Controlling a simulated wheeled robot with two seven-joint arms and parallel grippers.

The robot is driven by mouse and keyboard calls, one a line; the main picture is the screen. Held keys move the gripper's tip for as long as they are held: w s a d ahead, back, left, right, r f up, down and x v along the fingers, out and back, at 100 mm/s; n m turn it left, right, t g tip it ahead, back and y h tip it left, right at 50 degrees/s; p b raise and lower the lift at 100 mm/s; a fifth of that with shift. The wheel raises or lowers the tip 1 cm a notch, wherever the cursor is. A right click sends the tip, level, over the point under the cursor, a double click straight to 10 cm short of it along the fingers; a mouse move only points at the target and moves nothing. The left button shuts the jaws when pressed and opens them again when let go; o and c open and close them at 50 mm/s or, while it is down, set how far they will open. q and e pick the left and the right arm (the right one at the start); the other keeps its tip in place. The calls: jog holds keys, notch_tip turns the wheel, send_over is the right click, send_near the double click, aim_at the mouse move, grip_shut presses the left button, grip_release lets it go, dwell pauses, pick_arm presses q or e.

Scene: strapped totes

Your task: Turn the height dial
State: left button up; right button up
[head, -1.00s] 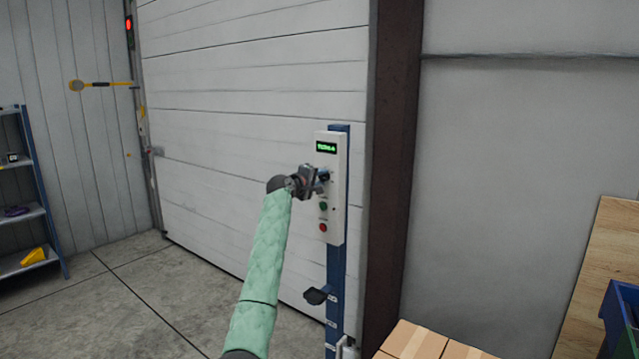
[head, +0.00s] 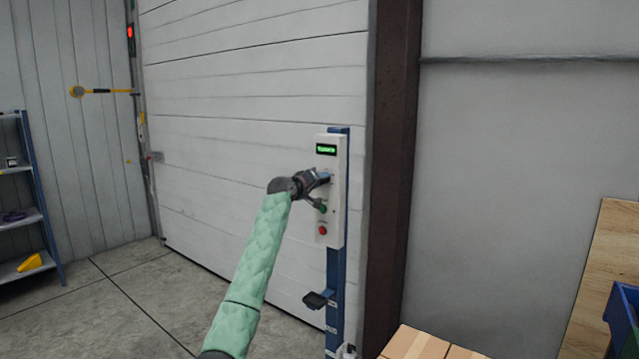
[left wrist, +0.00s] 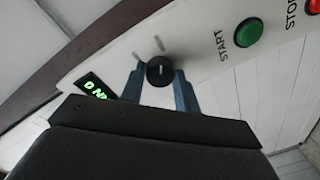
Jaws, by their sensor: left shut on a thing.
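The height dial (left wrist: 160,71) is a round black knob with a light pointer mark, on the white control box (head: 336,215). In the left wrist view it sits between the two blue-grey fingers of my left gripper (left wrist: 160,88). The gripper is shut on the dial. In the head view my left gripper (head: 323,178) reaches the box just below its green-lit display (head: 326,149) and hides the dial. The display also shows in the left wrist view (left wrist: 97,88), but I cannot read it fully. My right gripper is in neither view.
A green START button (left wrist: 249,32) and a red STOP button (head: 323,230) are on the box beside the dial. The box is on a blue post (head: 335,270) before a white sectional door (head: 250,80). Cardboard boxes (head: 415,345) stand at lower right.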

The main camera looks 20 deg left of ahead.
pick_arm(q)
jog(key=shift+d+f, duration=0.1)
jog(key=shift+f, duration=0.15)
jog(key=o, duration=1)
jog(key=shift+c, duration=0.2)
jog(key=shift+r, duration=0.1)
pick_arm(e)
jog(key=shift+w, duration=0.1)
pick_arm(q)
jog(key=b+v, duration=0.1)
jog(key=v, duration=0.6)
jog(key=shift+s, duration=0.35)
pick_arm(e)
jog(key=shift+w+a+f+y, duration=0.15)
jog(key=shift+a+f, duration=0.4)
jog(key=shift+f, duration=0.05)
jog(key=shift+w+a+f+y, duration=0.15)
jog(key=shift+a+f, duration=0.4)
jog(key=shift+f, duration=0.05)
pick_arm(q)
jog(key=shift+a, duration=0.2)
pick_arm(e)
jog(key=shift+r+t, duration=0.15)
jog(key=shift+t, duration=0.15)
